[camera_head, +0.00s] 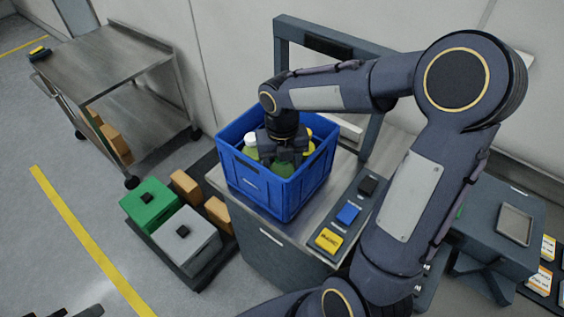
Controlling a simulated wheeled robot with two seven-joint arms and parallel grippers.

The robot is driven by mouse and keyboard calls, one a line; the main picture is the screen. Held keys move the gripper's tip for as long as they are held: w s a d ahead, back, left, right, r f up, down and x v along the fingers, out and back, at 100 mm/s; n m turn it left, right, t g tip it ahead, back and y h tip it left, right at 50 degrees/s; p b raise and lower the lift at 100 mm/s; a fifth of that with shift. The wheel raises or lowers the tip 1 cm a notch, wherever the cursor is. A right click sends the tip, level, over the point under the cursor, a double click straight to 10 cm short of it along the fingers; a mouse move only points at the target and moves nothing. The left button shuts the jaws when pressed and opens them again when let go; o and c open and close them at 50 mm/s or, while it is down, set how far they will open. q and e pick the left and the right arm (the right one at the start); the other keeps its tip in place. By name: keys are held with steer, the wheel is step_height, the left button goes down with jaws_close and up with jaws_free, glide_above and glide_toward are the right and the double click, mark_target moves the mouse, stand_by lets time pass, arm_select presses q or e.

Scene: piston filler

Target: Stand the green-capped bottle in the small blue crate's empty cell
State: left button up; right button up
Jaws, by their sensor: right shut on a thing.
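The small blue crate (262,187) stands on a grey machine top in the middle of the view. My right gripper (284,153) reaches down into the crate from above. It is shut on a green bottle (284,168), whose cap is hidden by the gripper. A bottle with a white cap (250,141) stands in the crate to the left of the gripper. A yellow item (309,147) shows in the crate to the right. The crate's cells and floor are hidden by its wall and the gripper. My left gripper is not in view.
Buttons, including a blue one (348,213) and a yellow one (329,240), sit right of the crate. A grey frame (280,60) rises behind it. Green (151,204) and grey (186,236) boxes stand low at left. A metal cart (105,62) stands at the back left.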

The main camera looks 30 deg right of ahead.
steer(key=o, duration=1.4)
steer(key=shift+f, duration=0.1)
